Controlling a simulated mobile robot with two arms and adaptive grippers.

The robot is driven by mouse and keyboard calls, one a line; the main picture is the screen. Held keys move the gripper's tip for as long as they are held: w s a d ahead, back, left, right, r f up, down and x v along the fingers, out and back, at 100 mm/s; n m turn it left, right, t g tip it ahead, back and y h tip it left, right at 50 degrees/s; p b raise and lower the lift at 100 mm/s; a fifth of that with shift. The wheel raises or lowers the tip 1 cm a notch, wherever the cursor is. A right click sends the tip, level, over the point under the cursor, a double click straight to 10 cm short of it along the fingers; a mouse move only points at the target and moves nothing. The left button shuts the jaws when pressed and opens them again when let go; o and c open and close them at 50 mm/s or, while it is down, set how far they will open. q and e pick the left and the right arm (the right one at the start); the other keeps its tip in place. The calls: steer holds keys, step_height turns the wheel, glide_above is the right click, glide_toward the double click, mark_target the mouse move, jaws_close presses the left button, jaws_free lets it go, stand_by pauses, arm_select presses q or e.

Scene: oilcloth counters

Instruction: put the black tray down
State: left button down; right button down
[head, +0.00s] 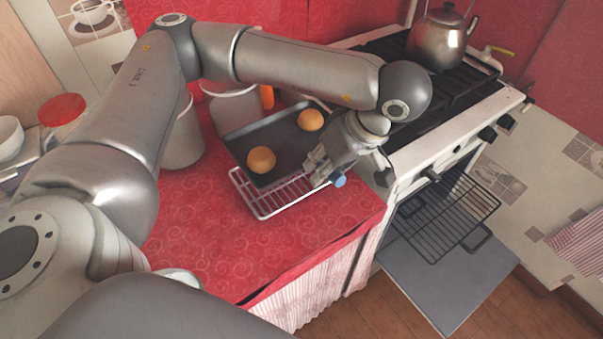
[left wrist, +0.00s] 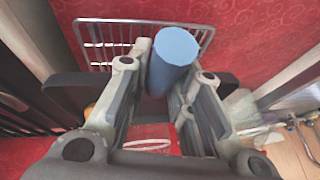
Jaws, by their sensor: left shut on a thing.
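The black tray (head: 284,154) carries two round buns, one near its front (head: 261,160) and one near its back right (head: 311,120). It lies over a white wire rack (head: 262,208) on the red counter; I cannot tell whether it touches the rack. My left gripper (head: 322,166) is at the tray's right side. A blue cylindrical grip (left wrist: 174,58) shows between its fingers in the left wrist view, with dark tray parts beside them. The gripper is shut there, and its fingers hide the exact contact. My right gripper is not in view.
A stove (head: 440,125) with a kettle (head: 441,38) stands to the right, its oven door (head: 440,290) open below with a dark rack. Pale canisters (head: 184,140) stand behind the tray to the left. The red counter (head: 215,235) is clear in front.

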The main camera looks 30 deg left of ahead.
arm_select(q)
steer(key=a+f, duration=0.2)
steer(key=w+a+f, duration=0.1)
steer(key=a+f, duration=0.2)
steer(key=shift+w+f, duration=0.2)
steer(key=shift+f, duration=0.05)
step_height(320, 180, down, 4)
steer(key=shift+w+a+r+p, duration=0.1)
steer(key=shift+a+r+p, duration=0.05)
steer(key=shift+p, duration=0.2)
steer(key=c, duration=1.3)
jaws_free()
steer(key=shift+r, duration=0.15)
steer(key=b+v, duration=0.1)
steer(key=v, duration=1.1)
